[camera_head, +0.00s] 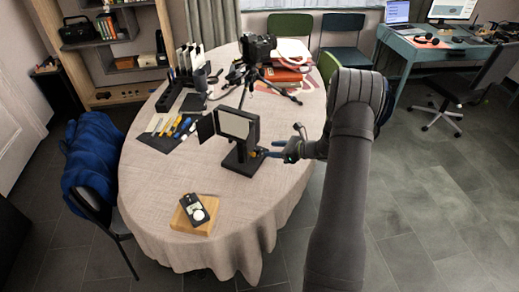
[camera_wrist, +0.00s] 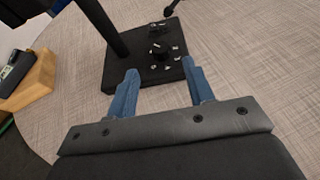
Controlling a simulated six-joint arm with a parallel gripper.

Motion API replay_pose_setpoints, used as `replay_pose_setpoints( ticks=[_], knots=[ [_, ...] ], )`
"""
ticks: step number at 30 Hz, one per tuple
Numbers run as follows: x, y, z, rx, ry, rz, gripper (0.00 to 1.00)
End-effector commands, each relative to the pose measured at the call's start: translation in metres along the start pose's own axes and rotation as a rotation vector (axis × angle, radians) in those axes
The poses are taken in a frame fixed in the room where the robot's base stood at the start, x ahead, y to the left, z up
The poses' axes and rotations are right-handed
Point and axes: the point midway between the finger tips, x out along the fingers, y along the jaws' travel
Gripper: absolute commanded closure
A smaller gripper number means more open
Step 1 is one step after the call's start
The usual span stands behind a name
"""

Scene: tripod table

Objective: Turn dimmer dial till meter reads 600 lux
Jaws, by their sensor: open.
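The dimmer dial (camera_wrist: 158,51) is a small black knob ringed by white marks on a square black base (camera_wrist: 115,74). My gripper (camera_wrist: 158,82) is open, its two blue fingers on the near side of the dial, one toward each side, with nothing between the tips. In the head view my gripper (camera_head: 268,152) is at the right of the lamp's base (camera_head: 243,162), and the dial is too small to make out. The lamp panel (camera_head: 236,125) stands upright on its post. The light meter (camera_head: 194,208) lies on a wooden block (camera_head: 186,222); its reading is too small to read.
A camera on a tripod (camera_head: 257,55) stands behind the lamp. Several pens and cards (camera_head: 175,127) lie to the left on a dark mat. A blue jacket (camera_head: 92,155) hangs on a chair at the left. The cloth around the wooden block is clear.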

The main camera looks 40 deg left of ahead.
Motion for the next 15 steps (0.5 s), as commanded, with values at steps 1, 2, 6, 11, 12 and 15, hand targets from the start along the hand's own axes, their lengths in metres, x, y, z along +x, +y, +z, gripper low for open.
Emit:
replay_pose_setpoints(
  ticks=[1,2,6,11,12,15],
  knots=[
    [0.013,0.001,-0.001,-0.001,0.000,0.005,0.52],
    [0.019,0.001,0.000,-0.001,0.000,0.004,0.52],
    [0.045,0.001,0.000,0.000,0.000,0.003,0.52],
    [0.064,0.000,0.000,0.000,0.001,0.002,0.52],
    [0.067,0.000,0.000,0.000,0.001,0.001,0.52],
    [0.071,0.000,0.000,0.001,0.000,0.000,0.52]
  ],
)
